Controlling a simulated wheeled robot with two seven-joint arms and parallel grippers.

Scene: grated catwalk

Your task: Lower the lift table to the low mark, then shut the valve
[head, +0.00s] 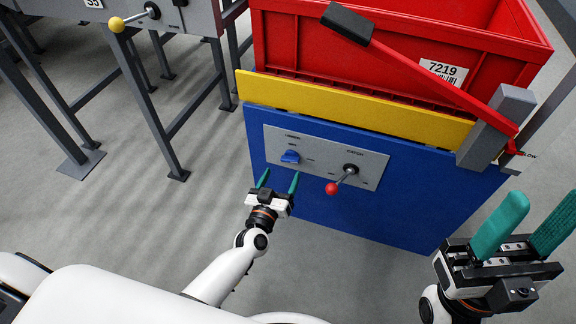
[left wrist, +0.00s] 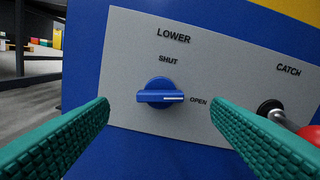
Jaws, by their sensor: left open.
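The lift table has a yellow top (head: 350,108) and a blue body (head: 330,208), with a grey panel (head: 268,140) on its front. The valve is a blue knob (head: 290,157) under LOWER. In the left wrist view the knob's (left wrist: 160,94) white line points right, to OPEN; SHUT is above it. A red pointer (head: 511,148) sits close beside the LOW mark (head: 529,155); I cannot tell if they line up exactly. My left gripper (head: 280,174) is open and empty just in front of the knob, which lies between its fingertips in the wrist view. My right gripper (head: 546,200) is open and empty, lower right.
A red-ball catch lever (head: 332,188) is right of the knob. A red crate (head: 405,62) labelled 7219 stands on the table top. A red handle with a black grip (head: 347,22) slants across it. A grey-legged stand (head: 160,105) is at left; floor between is clear.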

